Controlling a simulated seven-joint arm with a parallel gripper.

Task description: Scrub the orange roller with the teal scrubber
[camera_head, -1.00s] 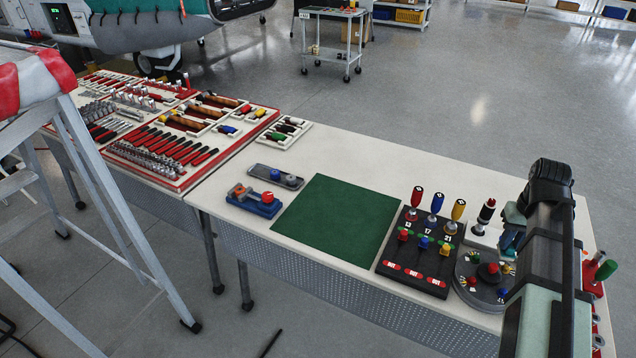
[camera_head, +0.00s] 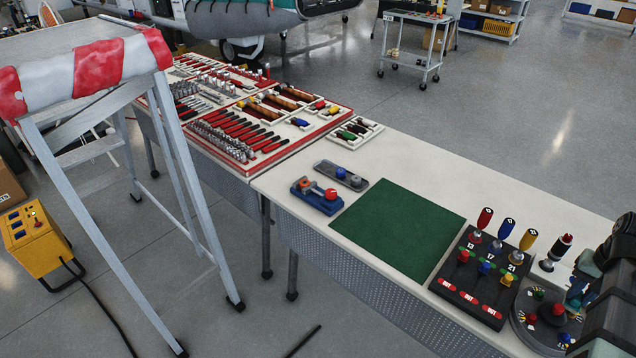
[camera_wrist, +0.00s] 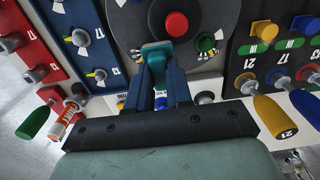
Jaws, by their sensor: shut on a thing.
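My gripper (camera_wrist: 157,68) is shut on the teal scrubber (camera_wrist: 155,50), whose block shows between its blue fingertips in the wrist view. It is over the edge of a dark round dial panel, near a red knob; I cannot tell if it touches. In the head view my gripper (camera_head: 578,294) is at the right edge, mostly hidden by my arm. A small orange piece, apparently the orange roller (camera_head: 306,184), sits in a blue fixture (camera_head: 314,200) with a red knob, left of the green mat. My gripper is far from it.
The green mat (camera_head: 398,230) lies flat and bare mid-bench. A black panel (camera_head: 483,275) with upright coloured-handled tools stands between the mat and the round panel (camera_head: 545,325). A grey tray (camera_head: 341,176) lies behind the fixture. A stepladder (camera_head: 165,150) stands at left.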

